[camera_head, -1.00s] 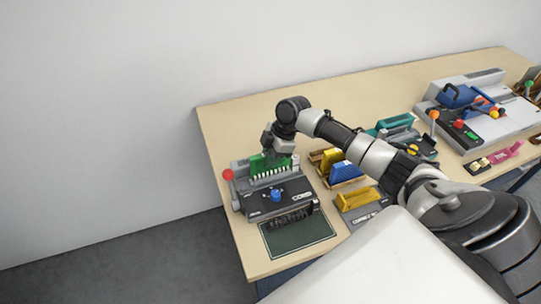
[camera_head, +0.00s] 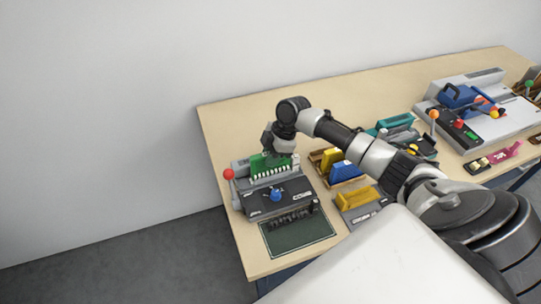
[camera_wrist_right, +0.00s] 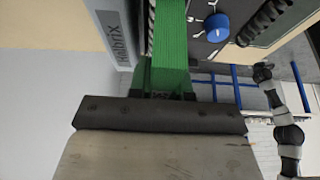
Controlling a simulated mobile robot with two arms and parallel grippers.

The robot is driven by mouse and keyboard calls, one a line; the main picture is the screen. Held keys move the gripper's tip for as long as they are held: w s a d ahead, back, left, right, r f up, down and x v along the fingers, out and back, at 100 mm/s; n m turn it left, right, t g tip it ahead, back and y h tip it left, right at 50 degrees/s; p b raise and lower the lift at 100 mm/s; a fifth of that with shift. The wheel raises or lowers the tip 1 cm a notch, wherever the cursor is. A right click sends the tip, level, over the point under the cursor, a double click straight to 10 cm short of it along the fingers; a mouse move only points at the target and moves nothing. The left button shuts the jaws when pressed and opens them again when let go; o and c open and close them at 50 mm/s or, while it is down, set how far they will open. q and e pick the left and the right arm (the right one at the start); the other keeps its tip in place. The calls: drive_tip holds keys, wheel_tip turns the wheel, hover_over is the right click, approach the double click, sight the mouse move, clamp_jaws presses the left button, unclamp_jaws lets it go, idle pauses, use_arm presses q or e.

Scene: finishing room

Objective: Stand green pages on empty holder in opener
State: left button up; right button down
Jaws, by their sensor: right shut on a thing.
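The green pages (camera_head: 268,163) stand upright at the back of the grey comb opener (camera_head: 284,192), with a row of pale teeth along their lower edge. My right gripper (camera_head: 277,146) is directly above and shut on their upper part. In the right wrist view the green pages (camera_wrist_right: 173,45) run away from the jaws toward the opener (camera_wrist_right: 113,38). The jaws and pages hide the holder under them, so I cannot tell whether the pages are fully seated. My left arm seems to show small at the right of that view; its gripper (camera_wrist_right: 262,73) is too small to read.
The opener has a red knob (camera_head: 229,174) at left and a blue knob (camera_head: 276,194) in front. Yellow and blue pages (camera_head: 345,170) stand close at right. The table behind is clear.

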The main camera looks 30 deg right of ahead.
drive_tip(key=shift+f+b, duration=0.35)
drive_tip(key=shift+f, duration=0.2)
drive_tip(key=c, duration=1.3)
unclamp_jaws()
drive_tip(key=shift+r, duration=0.1)
drive_tip(key=shift+p+v, duration=4.25)
drive_tip(key=shift+v, duration=1.25)
drive_tip(key=shift+s+d, duration=0.1)
